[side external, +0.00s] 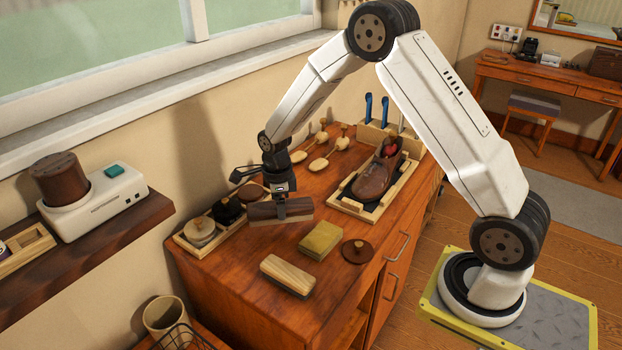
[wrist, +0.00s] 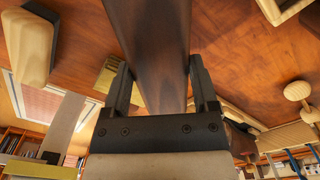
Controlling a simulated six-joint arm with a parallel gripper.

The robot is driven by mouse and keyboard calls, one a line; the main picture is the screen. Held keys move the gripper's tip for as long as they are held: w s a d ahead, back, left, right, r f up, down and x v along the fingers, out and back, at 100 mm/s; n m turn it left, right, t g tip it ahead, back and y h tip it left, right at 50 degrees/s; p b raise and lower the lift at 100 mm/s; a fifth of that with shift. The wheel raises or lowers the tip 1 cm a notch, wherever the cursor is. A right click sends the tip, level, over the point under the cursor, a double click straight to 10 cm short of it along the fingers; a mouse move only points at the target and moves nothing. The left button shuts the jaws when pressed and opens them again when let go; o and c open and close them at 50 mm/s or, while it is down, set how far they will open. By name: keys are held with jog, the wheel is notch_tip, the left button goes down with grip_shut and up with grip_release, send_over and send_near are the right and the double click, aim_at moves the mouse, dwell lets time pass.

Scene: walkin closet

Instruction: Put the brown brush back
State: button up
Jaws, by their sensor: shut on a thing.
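The brown brush (side external: 265,212) is a long dark wooden block with a paler underside. My gripper (side external: 281,203) points down and is shut across its middle. The brush lies roughly level, low over the left part of the wooden cabinet top; I cannot tell whether it touches the top. In the wrist view the brush (wrist: 152,35) runs between the two dark fingers of my gripper (wrist: 160,75). Its ends are cut off or hidden there.
A tray of round tins (side external: 188,244) is just left of the brush. A pale wooden brush (side external: 288,274), a yellow block (side external: 321,239) and a brown knobbed disc (side external: 358,252) lie in front. A shoe (side external: 375,180) sits in a wooden frame (side external: 348,207) behind right.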

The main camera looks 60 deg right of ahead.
jog(key=shift+w+f, duration=0.3)
jog(key=shift+f, duration=1.55)
jog(key=shift+f, duration=0.15)
jog(key=o, duration=1.2)
notch_tip(320, 180, up, 12)
jog(key=shift+r, duration=0.2)
